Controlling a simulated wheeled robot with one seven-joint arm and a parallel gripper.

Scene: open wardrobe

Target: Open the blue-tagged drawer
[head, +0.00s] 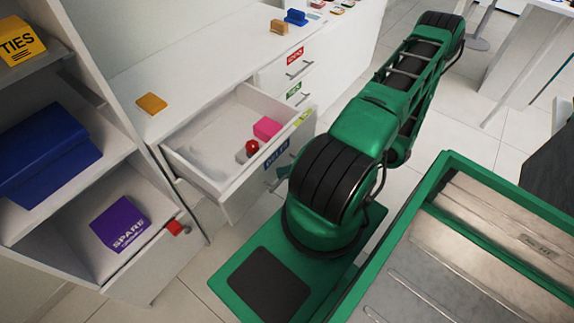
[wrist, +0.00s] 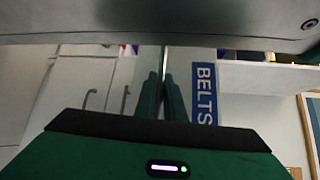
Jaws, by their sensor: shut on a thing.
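The blue-tagged drawer (head: 192,168) stands pulled out from the white cabinet, its inside showing. Its blue tag (head: 276,158) is on the drawer front; in the wrist view the tag (wrist: 204,93) reads BELTS. My gripper (head: 284,172) is at the drawer front just below the tag, partly hidden behind my arm. In the wrist view my gripper's green fingers (wrist: 164,98) are close together beside the tag, shut on the drawer's handle.
Closed drawers with red (head: 295,56) and green (head: 294,90) tags are further right. Shelves with a purple SPARE box (head: 119,224) stand at left. An orange block (head: 151,103) lies on the cabinet top.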

